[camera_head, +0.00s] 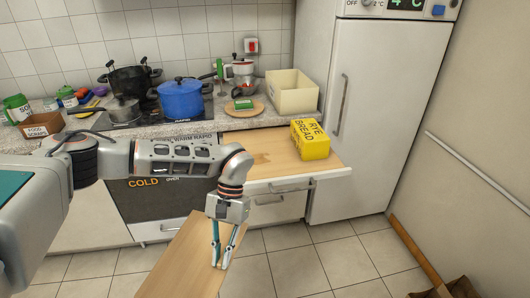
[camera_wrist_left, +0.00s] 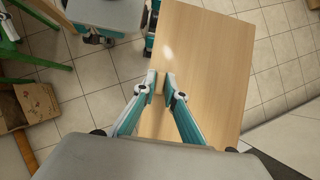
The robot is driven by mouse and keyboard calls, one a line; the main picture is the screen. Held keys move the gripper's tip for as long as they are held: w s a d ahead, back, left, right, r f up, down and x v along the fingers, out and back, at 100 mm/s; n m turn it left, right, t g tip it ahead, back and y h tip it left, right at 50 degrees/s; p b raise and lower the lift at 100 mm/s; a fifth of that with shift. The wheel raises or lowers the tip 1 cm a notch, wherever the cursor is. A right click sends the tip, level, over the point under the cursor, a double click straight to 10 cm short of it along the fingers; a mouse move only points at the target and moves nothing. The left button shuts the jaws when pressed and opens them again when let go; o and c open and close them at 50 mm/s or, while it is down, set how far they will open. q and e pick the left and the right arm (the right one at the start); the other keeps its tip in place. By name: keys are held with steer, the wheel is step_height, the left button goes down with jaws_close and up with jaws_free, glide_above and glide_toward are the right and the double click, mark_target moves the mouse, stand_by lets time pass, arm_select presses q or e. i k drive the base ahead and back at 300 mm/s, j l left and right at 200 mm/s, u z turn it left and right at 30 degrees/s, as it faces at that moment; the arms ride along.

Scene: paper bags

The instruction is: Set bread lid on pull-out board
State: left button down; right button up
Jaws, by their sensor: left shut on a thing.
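My left gripper (camera_head: 220,262) points down over a long flat wooden panel, which I take to be the bread lid (camera_head: 182,262), in front of the counter. The panel also shows large in the left wrist view (camera_wrist_left: 200,60). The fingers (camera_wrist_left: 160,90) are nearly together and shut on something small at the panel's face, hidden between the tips. The pull-out board (camera_head: 262,150) sticks out from under the counter, to the right of and beyond my gripper. A yellow rye bread bag (camera_head: 314,142) stands at its right end. My right gripper is not in view.
A cream open box (camera_head: 292,92) stands on the counter behind the board, beside a round wooden board (camera_head: 244,108) with a green thing. A blue pot (camera_head: 182,100) is at the left. The fridge (camera_head: 380,110) stands right. The board is clear left of the bag.

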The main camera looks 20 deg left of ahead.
mark_target(256, 153)
steer(key=i+j+u, duration=0.1)
steer(key=j+u, duration=0.3)
steer(key=i+j+u, duration=0.1)
steer(key=j+u, duration=0.3)
steer(key=i+j+u, duration=0.2)
steer(key=u, duration=0.2)
steer(key=i+j+u, duration=0.2)
steer(key=u, duration=0.2)
steer(key=i+j+z, duration=0.25)
steer(key=z, duration=0.2)
steer(key=i+j+z, duration=0.2)
steer(key=j+z, duration=0.25)
steer(key=i+j+z, duration=0.15)
steer(key=z, duration=0.35)
steer(key=j+z, duration=0.25)
steer(key=z, duration=0.25)
steer(key=i+j+z, duration=0.1)
steer(key=j+z, duration=0.2)
steer(key=z, duration=0.2)
steer(key=j+z, duration=0.25)
steer(key=z, duration=0.25)
